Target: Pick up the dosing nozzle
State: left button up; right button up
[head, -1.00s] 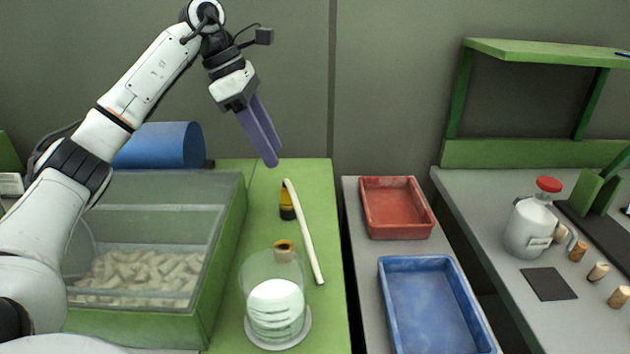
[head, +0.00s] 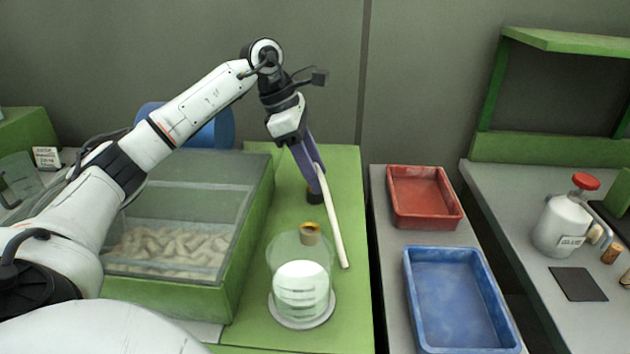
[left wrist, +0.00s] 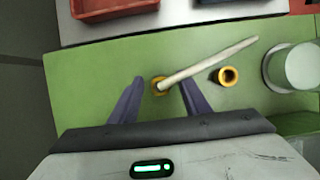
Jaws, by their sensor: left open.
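The dosing nozzle appears to be the long pale tube (head: 333,222) on the green bench; it also shows in the left wrist view (left wrist: 215,59). One end meets a small orange-collared dark fitting (head: 314,196), whose orange ring (left wrist: 158,80) shows in the left wrist view. I cannot tell whether tube and fitting are joined. My left gripper (head: 317,183) points down over that end, its two purple fingers apart. In the left wrist view the ring and tube end lie between the fingertips (left wrist: 161,82). The fingers partly hide the fitting in the head view. My right gripper is not in view.
Red (head: 425,226) and blue (head: 411,290) trays stand right, with a GLUE bottle (head: 562,225) beyond.

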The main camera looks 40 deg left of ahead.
pick_arm(q)
grip_shut()
jog(key=shift+r, duration=0.1)
